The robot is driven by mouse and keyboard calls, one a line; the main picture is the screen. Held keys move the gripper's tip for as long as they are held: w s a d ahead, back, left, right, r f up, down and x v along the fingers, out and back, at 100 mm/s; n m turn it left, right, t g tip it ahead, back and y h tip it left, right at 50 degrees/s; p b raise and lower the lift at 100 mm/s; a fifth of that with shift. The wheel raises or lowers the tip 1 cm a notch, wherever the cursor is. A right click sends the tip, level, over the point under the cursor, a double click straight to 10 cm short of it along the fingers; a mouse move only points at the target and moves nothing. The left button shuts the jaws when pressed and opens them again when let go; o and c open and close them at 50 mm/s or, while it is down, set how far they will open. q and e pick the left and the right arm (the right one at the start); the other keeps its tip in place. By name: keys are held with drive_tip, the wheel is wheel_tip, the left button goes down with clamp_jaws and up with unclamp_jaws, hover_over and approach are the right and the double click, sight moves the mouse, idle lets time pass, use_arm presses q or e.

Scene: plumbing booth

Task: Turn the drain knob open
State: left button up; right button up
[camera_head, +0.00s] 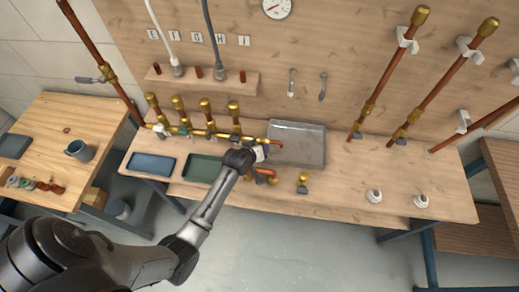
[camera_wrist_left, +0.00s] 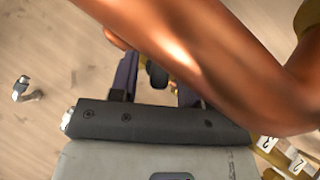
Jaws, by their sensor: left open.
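My left gripper (camera_head: 262,153) is over the workbench at the right end of the brass and copper manifold (camera_head: 205,133). In the left wrist view its two fingers (camera_wrist_left: 157,80) are apart. A small dark piece (camera_wrist_left: 157,74), possibly the drain knob, shows between them; whether they touch it I cannot tell. A thick copper pipe (camera_wrist_left: 205,55) crosses close in front of the wrist camera and hides part of the right finger. In the head view the gripper covers this spot, so the knob's position cannot be read. My right gripper is not in view.
A grey tray (camera_head: 298,143) lies right of the gripper, a green tray (camera_head: 202,168) and a blue tray (camera_head: 151,164) to its left. A brass fitting (camera_head: 303,182) stands nearby. Tall copper pipes (camera_head: 390,65) rise at the right. The bench front right is mostly clear.

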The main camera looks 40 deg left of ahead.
use_arm(q)
drive_tip(key=c, duration=0.7)
drive_tip(key=shift+s+a+t+h+p, duration=0.1)
drive_tip(key=shift+t+h+p, duration=0.2)
drive_tip(key=shift+f+n+t+h, duration=0.1)
drive_tip(key=shift+n+t+h, duration=0.3)
drive_tip(key=shift+n+h, duration=0.15)
drive_tip(key=o, duration=0.7)
